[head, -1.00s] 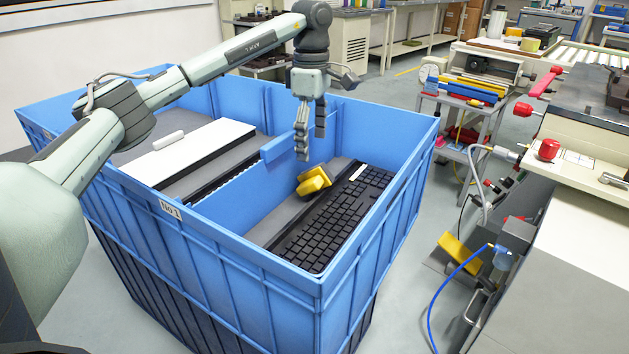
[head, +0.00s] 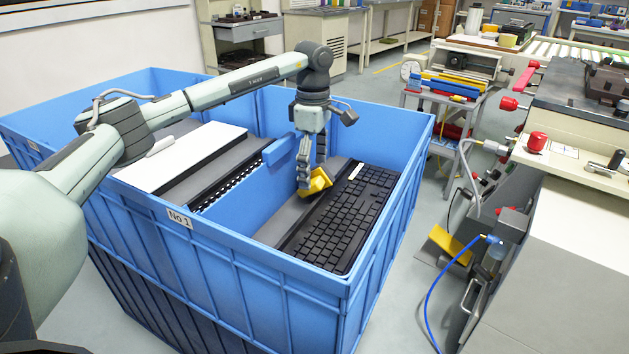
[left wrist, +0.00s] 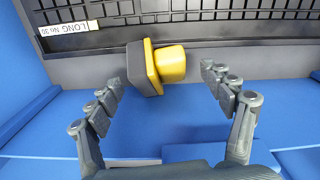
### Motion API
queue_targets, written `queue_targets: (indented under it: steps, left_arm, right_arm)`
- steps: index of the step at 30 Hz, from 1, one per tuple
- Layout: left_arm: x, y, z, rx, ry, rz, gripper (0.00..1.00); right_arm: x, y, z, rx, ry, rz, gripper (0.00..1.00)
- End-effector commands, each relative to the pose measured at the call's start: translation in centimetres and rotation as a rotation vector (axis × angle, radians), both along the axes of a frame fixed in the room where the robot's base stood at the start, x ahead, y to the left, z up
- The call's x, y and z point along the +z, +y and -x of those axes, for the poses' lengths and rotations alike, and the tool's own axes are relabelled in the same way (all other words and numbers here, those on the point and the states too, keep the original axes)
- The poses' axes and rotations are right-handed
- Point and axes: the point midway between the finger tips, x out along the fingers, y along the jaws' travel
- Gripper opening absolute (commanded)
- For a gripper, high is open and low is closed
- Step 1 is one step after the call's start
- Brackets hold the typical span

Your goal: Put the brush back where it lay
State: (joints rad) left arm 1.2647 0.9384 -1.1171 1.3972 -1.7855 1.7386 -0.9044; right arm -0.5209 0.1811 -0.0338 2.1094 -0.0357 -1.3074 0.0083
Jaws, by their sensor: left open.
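The brush (head: 319,184), a yellow block with a dark grey pad, lies inside the blue crate (head: 240,250), beside the keyboard (head: 342,220). My left gripper (head: 311,175) points down at the brush with its fingers apart and nothing held. In the left wrist view the brush (left wrist: 170,64) shows between and slightly beyond the open fingertips (left wrist: 160,77), with its dark pad to the left. The left finger hides part of the brush in the head view. My right gripper is not in view.
A blue divider (head: 235,195) splits the crate; a white board (head: 185,155) with a small white roll-like piece (head: 160,145) lies in the left part. The keyboard's strip carries a white label (left wrist: 68,29). The crate's walls stand around the gripper.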

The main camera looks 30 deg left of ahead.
Motion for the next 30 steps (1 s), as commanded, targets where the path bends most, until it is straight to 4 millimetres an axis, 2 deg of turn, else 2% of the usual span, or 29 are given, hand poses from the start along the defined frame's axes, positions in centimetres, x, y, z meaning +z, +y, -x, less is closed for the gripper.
queue_targets:
  steps: [3, 10, 24, 30]
  left_arm:
    - [-1.03, 0.01, 0.03, 0.0, 0.0, 0.0, 0.81]
    - [-1.17, 0.01, 0.0, 0.0, -0.001, 0.001, 0.81]
    - [-1.12, -0.01, -0.01, 0.0, -0.001, 0.001, 0.24]
    - [-1.09, -0.04, -0.01, 0.0, -0.002, 0.0, 0.22]
  right_arm:
    - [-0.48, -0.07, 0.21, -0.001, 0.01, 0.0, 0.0]
    - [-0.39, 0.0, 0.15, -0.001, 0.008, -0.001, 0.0]
    - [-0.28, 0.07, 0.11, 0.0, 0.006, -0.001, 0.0]
    - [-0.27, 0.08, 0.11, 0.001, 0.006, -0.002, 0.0]
